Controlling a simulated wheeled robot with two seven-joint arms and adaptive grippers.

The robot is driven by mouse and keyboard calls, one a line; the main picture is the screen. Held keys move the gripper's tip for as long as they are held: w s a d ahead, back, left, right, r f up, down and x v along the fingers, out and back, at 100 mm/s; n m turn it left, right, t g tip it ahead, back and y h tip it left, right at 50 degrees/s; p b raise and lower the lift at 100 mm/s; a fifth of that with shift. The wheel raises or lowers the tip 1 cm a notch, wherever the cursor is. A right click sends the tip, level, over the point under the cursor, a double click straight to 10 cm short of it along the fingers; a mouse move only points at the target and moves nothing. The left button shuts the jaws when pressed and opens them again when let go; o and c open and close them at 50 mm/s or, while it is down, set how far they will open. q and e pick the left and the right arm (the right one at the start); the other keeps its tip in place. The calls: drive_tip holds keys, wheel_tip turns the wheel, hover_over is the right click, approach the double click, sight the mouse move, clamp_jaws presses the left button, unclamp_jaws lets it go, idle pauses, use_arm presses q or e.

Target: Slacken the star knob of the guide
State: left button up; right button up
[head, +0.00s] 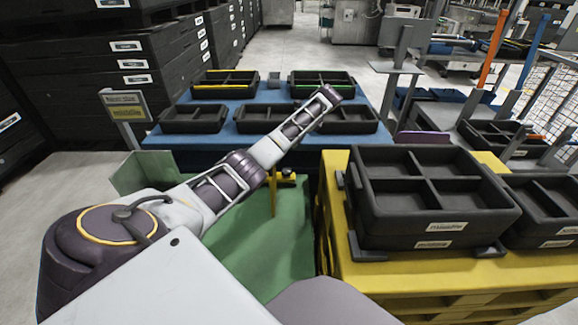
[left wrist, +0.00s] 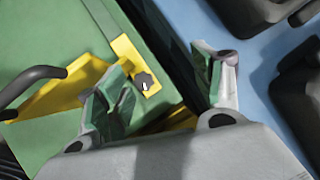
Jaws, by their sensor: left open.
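The star knob (left wrist: 145,82) is small, dark and round with a pale mark, and sits on a yellow plate of the guide (left wrist: 125,54) beside a green surface. My left gripper (left wrist: 160,88) is open in the left wrist view, with green pads. The knob appears between its fingers, close to the left finger and apart from the right one. I cannot tell the depth between finger and knob. In the head view my left arm crosses the green surface; yellow parts of the guide (head: 285,178) show below it, and no fingertips are clear. My right gripper is in neither view.
A black handle (left wrist: 30,88) stands on the yellow part at the left. A blue table (head: 220,140) holds several black divided trays. A yellow stand (head: 345,265) at the right bears a large black crate (head: 430,225). Open green surface (head: 260,255) lies below my arm.

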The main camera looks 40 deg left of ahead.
sight(288, 171)
use_arm(q)
drive_tip(key=s+d+f+m+h+p, duration=0.2)
drive_tip(key=s+d+p, duration=0.1)
drive_tip(key=d+p, duration=0.1)
drive_tip(key=shift+s+d+f+m+p, duration=0.3)
drive_tip(key=shift+d+f+m+p, duration=0.1)
drive_tip(key=shift+d, duration=0.3)
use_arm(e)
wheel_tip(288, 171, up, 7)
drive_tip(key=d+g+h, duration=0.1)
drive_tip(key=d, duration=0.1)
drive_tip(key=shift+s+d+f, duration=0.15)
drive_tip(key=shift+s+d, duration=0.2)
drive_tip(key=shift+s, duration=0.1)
use_arm(q)
drive_tip(key=shift+f, duration=0.1)
